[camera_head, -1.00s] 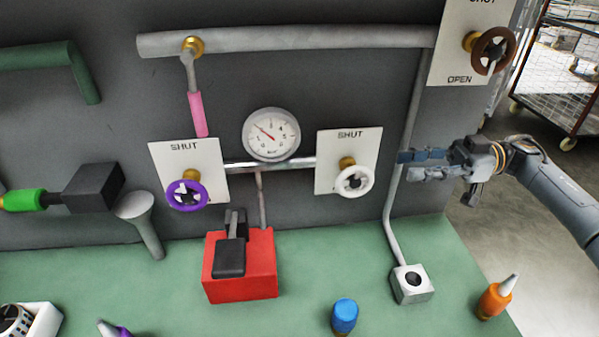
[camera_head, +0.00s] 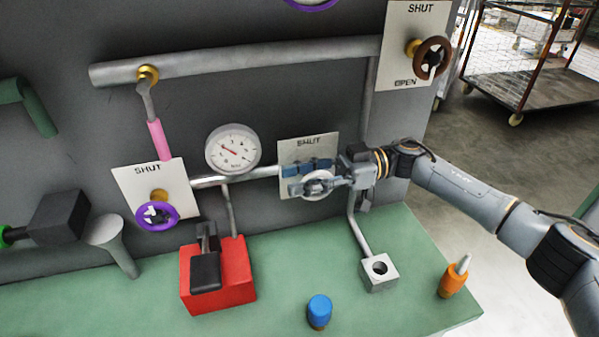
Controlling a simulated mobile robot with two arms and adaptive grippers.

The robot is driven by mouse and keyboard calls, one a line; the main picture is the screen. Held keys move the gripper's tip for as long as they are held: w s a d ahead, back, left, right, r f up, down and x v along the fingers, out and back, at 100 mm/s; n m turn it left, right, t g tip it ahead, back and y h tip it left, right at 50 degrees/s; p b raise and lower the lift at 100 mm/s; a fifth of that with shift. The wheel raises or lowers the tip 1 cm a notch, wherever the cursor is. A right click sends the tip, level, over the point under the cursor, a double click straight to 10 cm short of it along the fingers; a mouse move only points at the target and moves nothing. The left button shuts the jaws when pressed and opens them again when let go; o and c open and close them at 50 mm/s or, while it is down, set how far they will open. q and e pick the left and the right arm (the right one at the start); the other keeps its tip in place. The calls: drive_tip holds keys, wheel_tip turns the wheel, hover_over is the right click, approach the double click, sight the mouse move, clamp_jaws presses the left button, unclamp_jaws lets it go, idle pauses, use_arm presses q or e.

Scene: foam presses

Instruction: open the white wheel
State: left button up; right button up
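The white wheel (camera_head: 317,196) is on a white plate (camera_head: 294,151) marked SHUT, right of the gauge. My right gripper (camera_head: 291,179) comes in from the right across the wheel, its two fingers apart and pointing left. One finger passes over the wheel's upper part and the other across its middle, so much of the wheel and its hub is hidden. I cannot tell whether the fingers touch the rim. My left gripper is not in view.
A purple wheel (camera_head: 157,215) is on another SHUT plate at left, and a brown wheel (camera_head: 432,58) is at upper right. A round gauge (camera_head: 232,150), pipes and a red block (camera_head: 217,281) are nearby. A blue-capped item (camera_head: 319,311) and an orange bottle (camera_head: 454,278) stand on the green bench.

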drive_tip(key=shift+s+a, duration=0.1)
clamp_jaws()
idle(0.3)
